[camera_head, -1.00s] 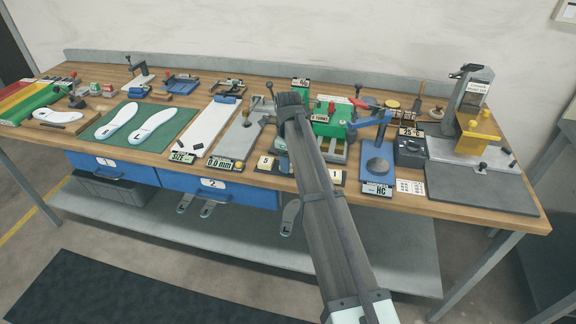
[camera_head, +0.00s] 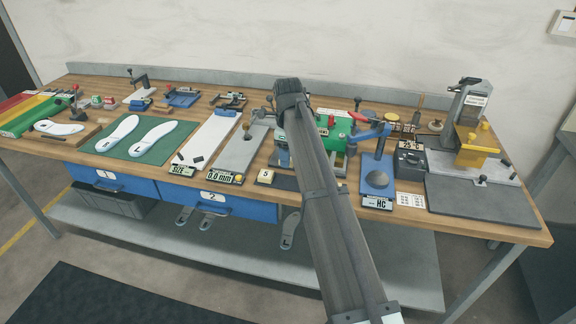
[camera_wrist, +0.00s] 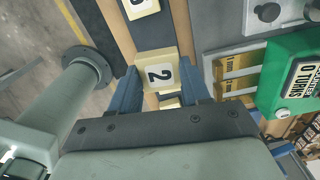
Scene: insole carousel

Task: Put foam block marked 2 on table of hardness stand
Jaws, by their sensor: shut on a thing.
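The foam block marked 2 (camera_wrist: 160,76) is a small cream block with a white label. In the wrist view it sits between the two blue fingers of my gripper (camera_wrist: 159,84), which is shut on it. In the head view my own arm hides the gripper and this block. The hardness stand (camera_head: 378,203) is the blue stand with an HC label, right of my arm. Its round table (camera_head: 377,179) looks bare. The block marked 5 (camera_head: 265,177) lies left of my arm. How high the held block is above the bench, I cannot tell.
A green machine (camera_wrist: 297,75) with a turns label stands close to my gripper on the right of the wrist view. A dark box (camera_head: 409,158) and a white card (camera_head: 410,200) stand right of the hardness stand. A grey plate (camera_head: 240,150) lies to the left.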

